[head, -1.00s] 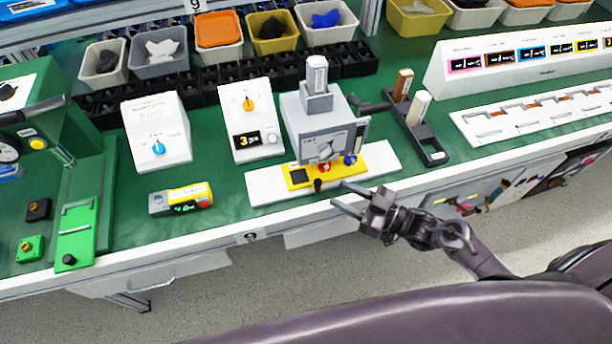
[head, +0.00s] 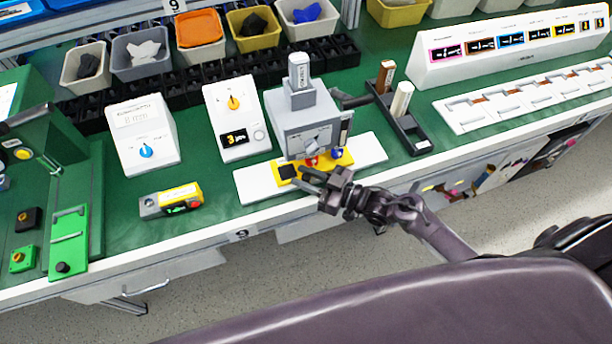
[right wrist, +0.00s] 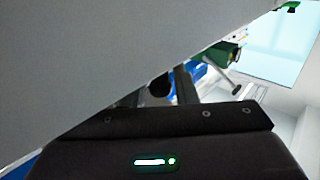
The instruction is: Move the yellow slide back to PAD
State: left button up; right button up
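The yellow slide (head: 346,159) lies on a long white base (head: 372,151) under the grey press (head: 303,118). A dark square pad (head: 288,171) shows on the slide's left part, left of the press. A red piece and a blue piece show at the press's front foot. My right gripper (head: 302,176) is open, its two fingers apart, over the front edge of the slide. In the right wrist view, a dark round thing (right wrist: 160,86), probably the knob, is beside one finger (right wrist: 186,86). My left gripper is not in view.
The grey press fills much of the right wrist view. A yellow-grey handheld device (head: 171,201) and two white boxes with dials (head: 143,135) (head: 236,118) stand to the left. A black holder (head: 401,118) with two upright handles is to the right. The bench's front edge runs below the gripper.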

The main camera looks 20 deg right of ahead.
grip_shut()
jog(key=d+b, duration=0.1)
jog(key=d, duration=0.6)
jog(key=shift+w+d, duration=0.1)
jog(key=shift+w, duration=0.05)
jog(key=shift+d, duration=0.1)
jog(key=shift+o, duration=1.8)
grip_release()
jog(key=shift+d, duration=0.1)
